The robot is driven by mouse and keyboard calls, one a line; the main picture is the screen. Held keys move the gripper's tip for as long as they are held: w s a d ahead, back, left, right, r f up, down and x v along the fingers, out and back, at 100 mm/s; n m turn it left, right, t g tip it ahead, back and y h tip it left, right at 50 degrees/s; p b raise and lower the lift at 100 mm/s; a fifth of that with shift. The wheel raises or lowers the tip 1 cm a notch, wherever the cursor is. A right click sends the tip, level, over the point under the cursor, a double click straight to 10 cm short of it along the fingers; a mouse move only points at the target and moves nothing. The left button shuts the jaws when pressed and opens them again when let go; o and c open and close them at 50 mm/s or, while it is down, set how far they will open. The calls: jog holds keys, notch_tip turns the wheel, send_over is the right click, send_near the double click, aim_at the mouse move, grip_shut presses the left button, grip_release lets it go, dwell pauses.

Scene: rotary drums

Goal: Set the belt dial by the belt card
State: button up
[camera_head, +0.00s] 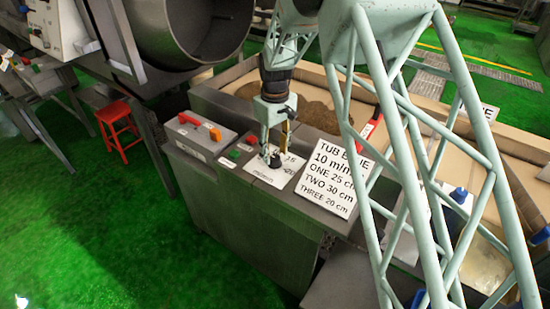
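A white dial plate (262,178) with printed numbers lies on top of the grey cabinet (245,215); "35" shows at its right side, the rest is too small or covered. A small dark knob (275,160) stands on the plate. My gripper (273,150) points down right at the knob. Its fingers hide part of it, and I cannot tell whether they touch or grip it. The white card (335,178) right of the dial reads "TUB BLUE", partly covered by my arm, "10 m/min", "ONE 25 cm", "TWO 30 cm", "THREE 20 cm".
A grey box (198,138) with a red lever and an orange part sits left of the dial. A large metal drum (190,30) is at upper left. A red stool (118,128) stands on the green floor. Trough walls (450,120) lie behind and right, partly behind my arm.

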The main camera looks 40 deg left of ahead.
aim_at(275, 158)
jog(key=shift+f, duration=1.5)
jog(key=shift+c, duration=0.5)
jog(key=c, duration=0.7)
